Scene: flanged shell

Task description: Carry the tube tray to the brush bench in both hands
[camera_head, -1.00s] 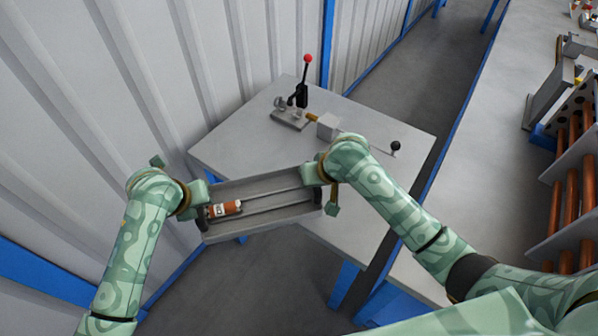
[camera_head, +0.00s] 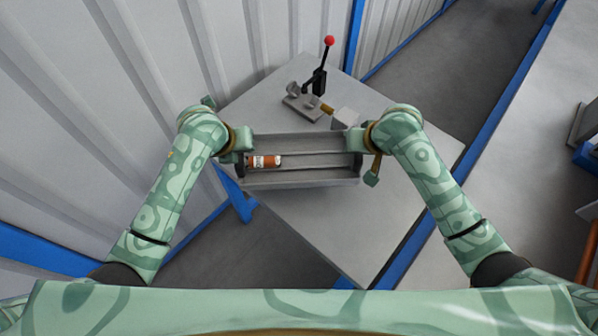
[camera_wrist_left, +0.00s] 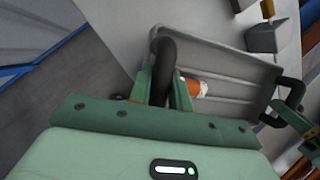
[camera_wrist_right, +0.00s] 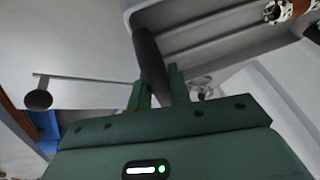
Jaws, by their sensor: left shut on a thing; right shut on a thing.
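The grey tube tray (camera_head: 305,183) is held level between my two grippers, over the near part of a grey-topped bench (camera_head: 400,215). An orange and white tube (camera_head: 264,161) lies in the tray near its left end. My left gripper (camera_head: 241,150) is shut on the tray's left handle, a black bar seen in the left wrist view (camera_wrist_left: 163,72). My right gripper (camera_head: 358,148) is shut on the right handle, which shows in the right wrist view (camera_wrist_right: 151,68). Whether the tray touches the bench top is unclear.
A clamp fixture with a red-knobbed lever (camera_head: 329,42) and a grey block (camera_head: 345,117) stand on the bench just beyond the tray. A ribbed wall (camera_head: 100,110) runs along the left. Another bench (camera_head: 540,150) lies at the right, past a blue edge.

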